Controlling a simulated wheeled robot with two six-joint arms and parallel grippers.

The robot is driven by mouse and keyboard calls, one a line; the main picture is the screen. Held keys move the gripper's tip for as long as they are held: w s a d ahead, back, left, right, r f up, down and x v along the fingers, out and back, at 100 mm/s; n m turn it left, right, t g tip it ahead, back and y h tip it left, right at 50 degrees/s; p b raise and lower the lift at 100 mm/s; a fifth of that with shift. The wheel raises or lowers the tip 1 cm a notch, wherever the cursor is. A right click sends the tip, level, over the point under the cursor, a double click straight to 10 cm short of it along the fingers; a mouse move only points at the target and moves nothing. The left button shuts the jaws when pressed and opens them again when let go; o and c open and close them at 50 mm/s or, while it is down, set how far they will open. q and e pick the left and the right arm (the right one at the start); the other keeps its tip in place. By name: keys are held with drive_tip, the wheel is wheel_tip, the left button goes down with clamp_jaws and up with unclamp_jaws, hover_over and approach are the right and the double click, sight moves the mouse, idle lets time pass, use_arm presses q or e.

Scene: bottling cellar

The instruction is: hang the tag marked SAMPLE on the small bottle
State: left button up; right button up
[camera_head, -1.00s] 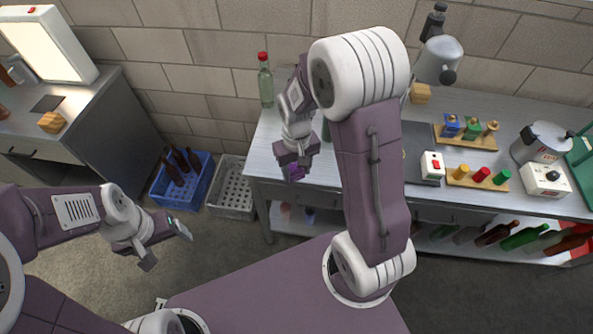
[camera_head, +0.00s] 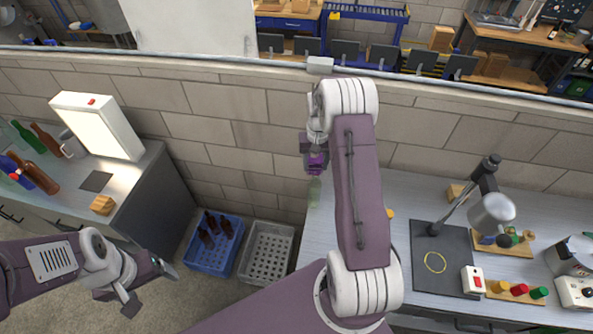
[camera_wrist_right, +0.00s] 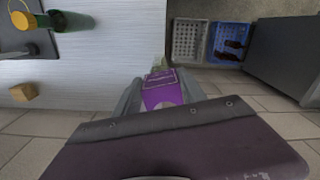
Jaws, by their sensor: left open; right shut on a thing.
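My right gripper (camera_head: 316,168) is shut on a purple tag (camera_wrist_right: 162,92), held high near the wall at the left end of the long bench. The tag has a pale-outlined panel; its lettering is too small to read. A pale clear-green bottle (camera_head: 314,192) stands on the bench, just below the gripper in the head view. Its top is hidden by the gripper and tag. In the right wrist view part of it (camera_wrist_right: 158,64) shows beyond the tag; I cannot tell if they touch. My left gripper (camera_head: 148,287) is open and empty, over the floor.
A dark green bottle (camera_wrist_right: 72,21) with a yellow top shows near the dark mat (camera_head: 452,282). A lamp (camera_head: 490,212), a wooden block (camera_wrist_right: 24,92) and coloured stoppers (camera_head: 518,290) are on the bench. Blue (camera_head: 212,258) and grey (camera_head: 266,252) crates stand on the floor.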

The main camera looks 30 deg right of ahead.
drive_tip(key=shift+d+r, duration=0.55)
drive_tip(key=shift+r, duration=0.15)
drive_tip(key=shift+w+d+m+p, duration=0.1)
drive_tip(key=shift+d+m+p, duration=0.1)
drive_tip(key=shift+m+p, duration=0.1)
drive_tip(key=shift+w+f, duration=0.35)
drive_tip(key=shift+f, duration=0.1)
drive_tip(key=shift+s+f+b, duration=0.2)
drive_tip(key=shift+f+b, duration=0.5)
drive_tip(key=shift+b, duration=0.1)
use_arm(q)
drive_tip(key=f+b, duration=0.2)
drive_tip(key=b, duration=0.1)
drive_tip(key=f+b, duration=0.1)
drive_tip(key=f, duration=0.1)
drive_tip(key=shift+w+f, duration=0.1)
drive_tip(key=shift+w, duration=0.15)
use_arm(e)
wheel_tip(320, 180, down, 6)
use_arm(q)
drive_tip(key=shift+f, duration=0.1)
use_arm(e)
drive_tip(key=shift+f, duration=0.2)
use_arm(q)
drive_tip(key=shift+f+b, duration=0.35)
drive_tip(key=shift+b, duration=0.25)
use_arm(e)
drive_tip(key=shift+f, duration=0.45)
